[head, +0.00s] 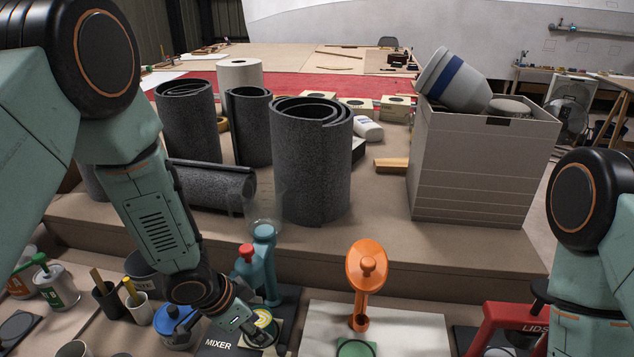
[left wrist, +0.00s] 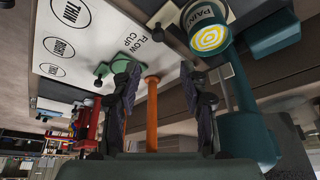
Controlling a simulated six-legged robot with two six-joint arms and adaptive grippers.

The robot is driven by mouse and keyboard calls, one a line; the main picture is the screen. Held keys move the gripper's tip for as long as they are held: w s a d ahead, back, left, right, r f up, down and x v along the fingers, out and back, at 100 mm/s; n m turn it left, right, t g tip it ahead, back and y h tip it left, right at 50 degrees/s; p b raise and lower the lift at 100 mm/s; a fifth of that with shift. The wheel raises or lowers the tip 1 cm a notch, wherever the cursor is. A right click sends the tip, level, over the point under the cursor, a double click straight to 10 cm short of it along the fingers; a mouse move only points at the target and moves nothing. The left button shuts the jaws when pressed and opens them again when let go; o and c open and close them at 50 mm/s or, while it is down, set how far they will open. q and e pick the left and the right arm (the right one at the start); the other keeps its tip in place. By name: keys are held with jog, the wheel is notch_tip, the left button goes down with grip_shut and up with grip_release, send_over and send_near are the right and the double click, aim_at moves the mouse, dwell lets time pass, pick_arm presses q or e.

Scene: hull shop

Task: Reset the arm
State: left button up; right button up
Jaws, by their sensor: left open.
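My left arm comes down from the left in the head view. Its gripper (head: 248,328) is low over the bench by the mixer (head: 262,262), a teal stand with a red knob. In the left wrist view the fingers (left wrist: 160,92) are spread, with nothing held between them. A paint can (left wrist: 207,38) with a yellow and white ringed top sits at the mixer; it also shows beside the gripper in the head view (head: 265,322). Contact between them cannot be told. My right arm shows at the right edge; its gripper is out of view.
An orange stand (head: 361,290) rises from a white board (head: 420,328) marked FLOW CUP. A red LIDS rack (head: 500,318) stands near my right arm. Cans and brush pots crowd the left. Dark grey rolls (head: 310,165) and a grey crate (head: 480,170) occupy the raised shelf behind.

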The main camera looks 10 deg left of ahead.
pick_arm(q)
jog(key=s+a+f+n+g+y, duration=0.1)
jog(key=s+f+n, duration=0.2)
jog(key=s, duration=0.6)
jog(key=s+a+f+n+g+y+b, duration=0.1)
jog(key=s+a+f+n, duration=0.1)
jog(key=s, duration=0.7)
jog(key=s+a+f+n+g+y, duration=0.1)
jog(key=s+a+f+n, duration=0.1)
jog(key=s+f+n, duration=0.3)
jog(key=s, duration=0.4)
jog(key=shift+s+f+b, duration=0.2)
jog(key=shift+s+b, duration=0.05)
jog(key=shift+b, duration=0.1)
